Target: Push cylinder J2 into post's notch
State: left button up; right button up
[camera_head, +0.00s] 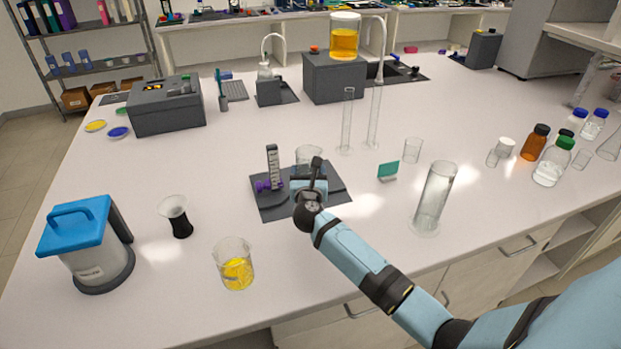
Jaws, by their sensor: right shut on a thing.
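A grey upright post (272,160) with pale marks stands on a dark mat (278,208). A purple part (263,186) is at its foot; I cannot tell whether it is cylinder J2. A clear glass vessel (304,156) stands right of the post. My right gripper (316,168) is over the mat, right of the post and in front of the vessel. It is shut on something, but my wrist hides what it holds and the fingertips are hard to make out. No label J2 is readable and the notch is too small to see. My left gripper is not in view.
A beaker with yellow contents (237,272), a dark-based funnel (177,215) and a blue-lidded container (82,245) stand front left. Bench space left of the mat is clear.

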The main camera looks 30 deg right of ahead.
jog(key=shift+w+d+b, duration=0.25)
jog(key=shift+w+b, duration=0.1)
jog(key=shift+w, duration=0.8)
jog(key=shift+w+d, duration=0.2)
jog(key=shift+w, duration=0.35)
jog(key=o, duration=1.2)
